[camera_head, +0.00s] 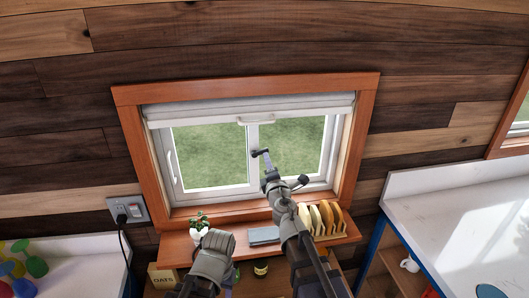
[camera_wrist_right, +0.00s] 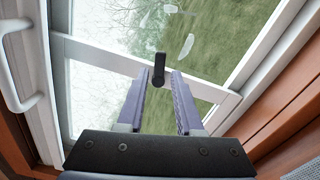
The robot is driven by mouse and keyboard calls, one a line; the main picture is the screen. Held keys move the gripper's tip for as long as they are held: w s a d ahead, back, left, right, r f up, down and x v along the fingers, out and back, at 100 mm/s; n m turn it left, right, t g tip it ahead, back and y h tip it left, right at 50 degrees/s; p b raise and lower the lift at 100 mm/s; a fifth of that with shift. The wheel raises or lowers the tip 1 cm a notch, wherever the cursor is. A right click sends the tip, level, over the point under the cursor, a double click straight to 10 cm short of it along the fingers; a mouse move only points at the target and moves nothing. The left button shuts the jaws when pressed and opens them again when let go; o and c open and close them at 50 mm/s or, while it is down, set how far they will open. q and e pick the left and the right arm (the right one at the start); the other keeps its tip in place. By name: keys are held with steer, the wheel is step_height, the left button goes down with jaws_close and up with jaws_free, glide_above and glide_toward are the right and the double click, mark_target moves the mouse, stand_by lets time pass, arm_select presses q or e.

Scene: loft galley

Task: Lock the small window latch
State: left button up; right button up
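The small latch (camera_head: 260,152) is a dark lever on the white middle post of the window (camera_head: 252,120). In the right wrist view the latch (camera_wrist_right: 158,70) stands between the tips of my right gripper's purple fingers. My right gripper (camera_head: 267,166) is open, with a finger on each side of the latch and a narrow gap to each; in the wrist view it also shows (camera_wrist_right: 159,76). Its depth against the latch is hard to judge. My left arm is low at the bottom of the head view; its fingers cannot be made out.
An orange wooden frame (camera_head: 125,130) surrounds the window. A white pull handle (camera_wrist_right: 18,70) is on the sash. The shelf (camera_head: 176,250) below holds a potted plant (camera_head: 199,228), a grey-blue block (camera_head: 264,235) and a rack of tan slices (camera_head: 327,218). White counters stand either side.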

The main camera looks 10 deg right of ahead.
mark_target(264, 149)
steer(key=w, duration=0.7)
steer(key=shift+w+a, duration=0.1)
steer(key=shift+w, duration=0.05)
steer(key=shift+c, duration=0.3)
jaws_close()
